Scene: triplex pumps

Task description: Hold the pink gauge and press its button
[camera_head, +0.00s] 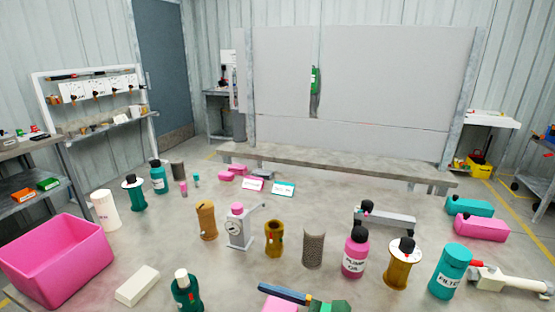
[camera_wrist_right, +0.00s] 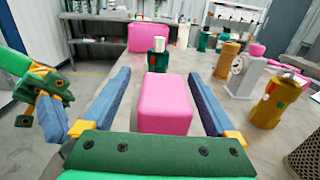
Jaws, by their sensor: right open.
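The likely gauge is a grey unit (camera_head: 240,232) with a round white dial and a pink cap (camera_head: 237,208), standing upright mid-table. It also shows at the upper right of the right wrist view (camera_wrist_right: 240,76), beyond and outside the right finger. My right gripper (camera_wrist_right: 158,76) is open, its blue fingers on either side of a plain pink block (camera_wrist_right: 165,104) with gaps visible. One blue finger (camera_head: 284,294) shows at the bottom of the head view. My left gripper (camera_wrist_right: 42,98) is at the left of the wrist view; its jaw state is unclear. I cannot make out a button.
A large pink bin (camera_head: 58,258) stands at the table's left, with a cream block (camera_head: 137,286) and dark green bottle (camera_head: 186,290) nearby. A tan cylinder (camera_head: 206,220) and brass cylinder (camera_head: 274,239) flank the grey unit. Several bottles and parts crowd the right side.

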